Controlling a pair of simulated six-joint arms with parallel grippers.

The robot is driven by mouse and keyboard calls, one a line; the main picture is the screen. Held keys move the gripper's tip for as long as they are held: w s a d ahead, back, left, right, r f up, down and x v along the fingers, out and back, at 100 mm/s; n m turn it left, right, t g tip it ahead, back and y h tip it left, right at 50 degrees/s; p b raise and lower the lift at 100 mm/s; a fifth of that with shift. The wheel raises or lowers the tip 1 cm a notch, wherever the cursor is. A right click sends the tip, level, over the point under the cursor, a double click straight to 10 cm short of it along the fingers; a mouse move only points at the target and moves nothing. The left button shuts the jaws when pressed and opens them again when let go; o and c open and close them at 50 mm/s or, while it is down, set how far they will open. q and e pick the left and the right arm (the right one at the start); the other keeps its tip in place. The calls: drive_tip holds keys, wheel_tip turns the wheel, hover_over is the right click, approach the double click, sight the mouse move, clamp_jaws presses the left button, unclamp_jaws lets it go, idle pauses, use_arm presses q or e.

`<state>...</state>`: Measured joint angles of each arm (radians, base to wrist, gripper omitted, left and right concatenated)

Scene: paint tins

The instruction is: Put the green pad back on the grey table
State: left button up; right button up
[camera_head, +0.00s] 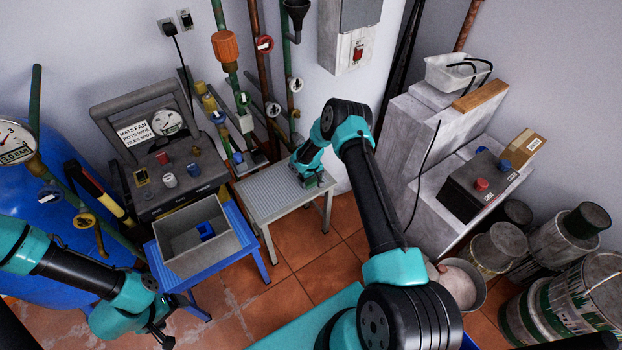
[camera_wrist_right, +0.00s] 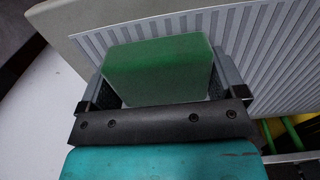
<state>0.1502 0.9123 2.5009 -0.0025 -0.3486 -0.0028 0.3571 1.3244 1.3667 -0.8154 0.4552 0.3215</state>
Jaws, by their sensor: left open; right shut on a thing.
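The green pad (camera_wrist_right: 158,65) is a block with rounded corners, held between the two fingers of my right gripper (camera_head: 312,181). In the right wrist view it lies in front of the grey table's ribbed top (camera_wrist_right: 275,50). In the head view the gripper is low over the right part of the grey table (camera_head: 262,205), and the gripper mostly hides the pad. I cannot tell whether the pad touches the tabletop. My left gripper (camera_head: 162,336) is open and empty at the lower left, away from the grey table.
A grey open box (camera_head: 235,243) with a blue object (camera_head: 205,231) inside stands on a blue table (camera_head: 247,228) left of the grey table. Pipes and valves rise behind. Paint tins (camera_head: 560,240) stand at the right. The left part of the grey tabletop is clear.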

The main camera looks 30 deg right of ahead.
drive_tip(key=o, duration=0.7)
drive_tip(key=shift+f, duration=0.1)
wheel_tip(320, 180, up, 18)
drive_tip(key=shift+s+d, duration=0.1)
idle(0.6)
drive_tip(key=s+a+f+m+y, duration=0.1)
drive_tip(key=s+a+f+y, duration=0.25)
drive_tip(key=s+a, duration=1.55)
drive_tip(key=shift+m+t, duration=0.4)
drive_tip(key=shift+m, duration=0.4)
drive_tip(key=s, duration=0.4)
drive_tip(key=s+r, duration=0.1)
drive_tip(key=s, duration=0.3)
drive_tip(key=s+r, duration=0.1)
drive_tip(key=s, duration=0.3)
drive_tip(key=shift+d+r, duration=0.15)
drive_tip(key=shift+r, duration=0.1)
